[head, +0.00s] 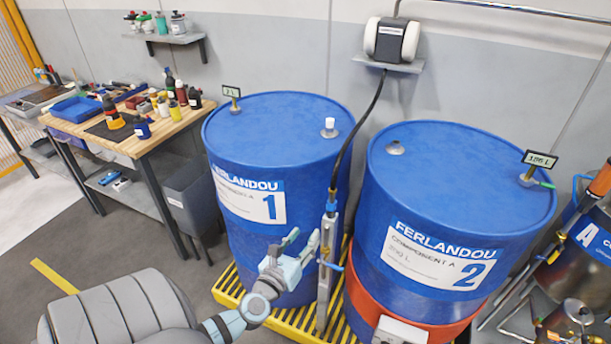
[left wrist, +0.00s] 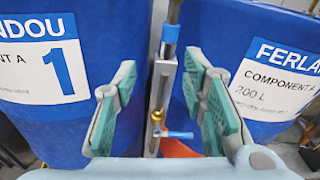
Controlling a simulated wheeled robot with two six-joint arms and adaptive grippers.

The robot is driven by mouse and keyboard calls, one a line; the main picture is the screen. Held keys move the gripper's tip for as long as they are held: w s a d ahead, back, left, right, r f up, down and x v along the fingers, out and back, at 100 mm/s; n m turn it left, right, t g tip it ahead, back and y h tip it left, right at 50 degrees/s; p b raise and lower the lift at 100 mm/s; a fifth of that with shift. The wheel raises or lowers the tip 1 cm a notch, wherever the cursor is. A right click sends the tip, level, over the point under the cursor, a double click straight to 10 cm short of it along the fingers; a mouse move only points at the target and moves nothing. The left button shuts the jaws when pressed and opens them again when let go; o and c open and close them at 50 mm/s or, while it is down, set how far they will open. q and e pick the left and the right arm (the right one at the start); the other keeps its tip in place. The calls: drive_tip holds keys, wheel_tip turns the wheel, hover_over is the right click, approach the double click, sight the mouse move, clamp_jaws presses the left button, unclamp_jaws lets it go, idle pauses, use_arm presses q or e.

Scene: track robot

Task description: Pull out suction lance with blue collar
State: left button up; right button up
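The suction lance with a blue collar (head: 331,209) stands upright in a narrow grey metal holder (head: 325,280) between the two blue drums. A black hose runs from its top to the wall unit. In the left wrist view the blue collar (left wrist: 171,34) is at top centre. A small blue-handled valve (left wrist: 181,134) shows lower on the holder. My left gripper (head: 302,246) is open and empty, just left of and in front of the holder. Its green-padded fingers (left wrist: 163,108) flank the holder in the wrist view, with the holder apparently beyond them. My right gripper is not in view.
Drum 1 (head: 271,140) and drum 2 (head: 460,180) stand close on either side. Drum 2 has an orange band (head: 360,295) low down. A yellow grated pallet (head: 232,292) lies below. A workbench (head: 160,130) is at left, steel equipment (head: 570,275) at right.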

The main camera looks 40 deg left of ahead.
sight(331, 197)
use_arm(q)
drive_tip(key=shift+m+t, duration=0.6)
drive_tip(key=shift+m, duration=0.3)
drive_tip(key=r+x, duration=0.1)
drive_tip(key=x, duration=0.4)
drive_tip(key=r+b+x, duration=0.1)
drive_tip(key=x, duration=0.4)
drive_tip(key=d+r+x, duration=0.1)
drive_tip(key=x, duration=0.4)
drive_tip(key=shift+w+r+b, duration=0.1)
drive_tip(key=shift+r+b, duration=0.1)
drive_tip(key=shift+b, duration=0.2)
clamp_jaws()
